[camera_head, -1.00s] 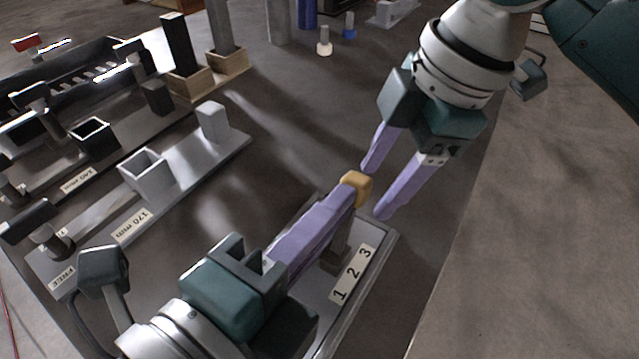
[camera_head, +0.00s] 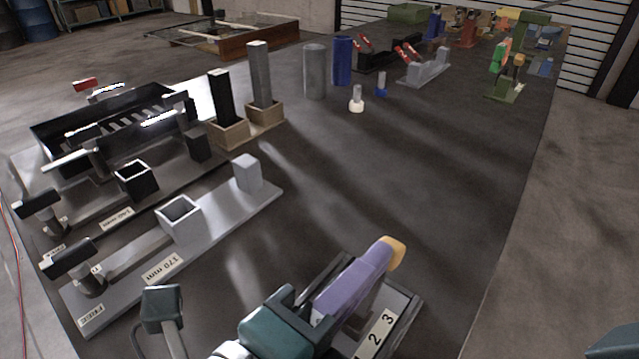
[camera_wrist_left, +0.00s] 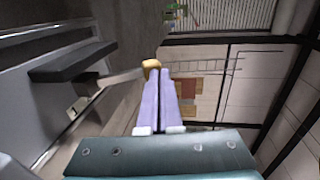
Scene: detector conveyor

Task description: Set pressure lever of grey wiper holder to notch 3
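The grey holder with the notch label 1 2 3 (camera_head: 376,336) stands at the bottom centre of the head view, partly hidden by my left gripper (camera_head: 388,250). The lever's orange-yellow knob (camera_head: 397,252) is at the tips of that gripper's purple fingers, near the 3 end of the label. The knob also shows in the left wrist view (camera_wrist_left: 151,64), ahead of the left-hand finger. The fingers lie close together, with no object visible between them.
A light grey fixture (camera_head: 262,206) labelled FREE and 170 mm lies left of the gripper, with a similar dark one behind. Tall blocks, cylinders (camera_head: 315,72) and two small pegs stand farther back. The right part of the dark table (camera_head: 440,190) is clear.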

